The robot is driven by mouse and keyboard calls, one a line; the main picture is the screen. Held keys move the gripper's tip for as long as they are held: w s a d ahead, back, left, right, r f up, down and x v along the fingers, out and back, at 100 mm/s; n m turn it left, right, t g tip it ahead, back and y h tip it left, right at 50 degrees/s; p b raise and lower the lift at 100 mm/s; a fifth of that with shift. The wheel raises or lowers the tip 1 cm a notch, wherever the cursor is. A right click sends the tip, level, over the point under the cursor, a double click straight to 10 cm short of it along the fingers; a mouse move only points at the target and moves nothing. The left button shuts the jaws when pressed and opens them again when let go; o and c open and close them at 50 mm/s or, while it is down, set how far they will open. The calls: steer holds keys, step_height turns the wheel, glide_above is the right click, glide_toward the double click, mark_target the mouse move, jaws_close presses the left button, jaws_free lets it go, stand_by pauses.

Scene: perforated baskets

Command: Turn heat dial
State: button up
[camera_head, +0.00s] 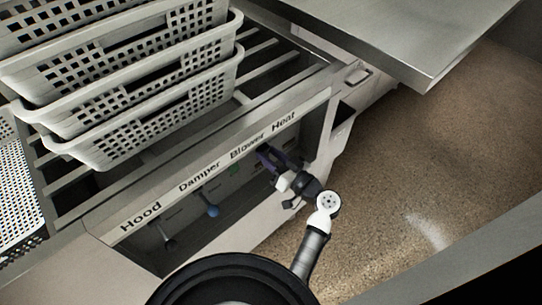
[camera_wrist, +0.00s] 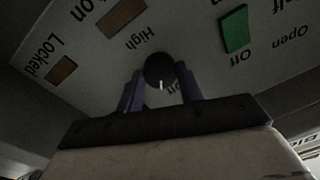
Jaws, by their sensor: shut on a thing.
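The heat dial (camera_wrist: 158,68) is a round black knob with a short white mark, seen in the middle of the wrist view. My gripper (camera_wrist: 160,88) is shut on it, with one purple finger at each side. In the head view, my gripper (camera_head: 268,158) reaches the front panel below the Blower and Heat labels. The dial is hidden there behind the fingers. In the wrist view, the word High stands by the dial, and other lettering is partly hidden between the fingers. The dial's white mark points down in that view.
A green switch (camera_wrist: 235,29) marked Off sits beside the dial, with brown switches (camera_wrist: 120,17) on the other side. A blue-knobbed damper lever (camera_head: 212,210) is left of my gripper. Stacked perforated baskets (camera_head: 150,120) stand on the rack above. A metal table (camera_head: 400,40) overhangs at upper right.

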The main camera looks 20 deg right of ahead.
steer(key=m+p, duration=0.1)
steer(key=m, duration=0.5)
steer(key=shift+a+m+p, duration=0.1)
steer(key=shift+m+p, duration=0.2)
steer(key=shift+m, duration=0.1)
steer(key=m+p, duration=0.2)
steer(key=m, duration=0.3)
steer(key=shift+s+h, duration=0.1)
steer(key=shift+h, duration=0.3)
steer(key=shift+m, duration=0.3)
steer(key=o, duration=1)
steer(key=b+v, duration=0.1)
steer(key=v, duration=1.2)
steer(key=shift+s+f+b, duration=0.3)
steer(key=shift+s+b, duration=0.05)
steer(key=shift+s, duration=0.05)
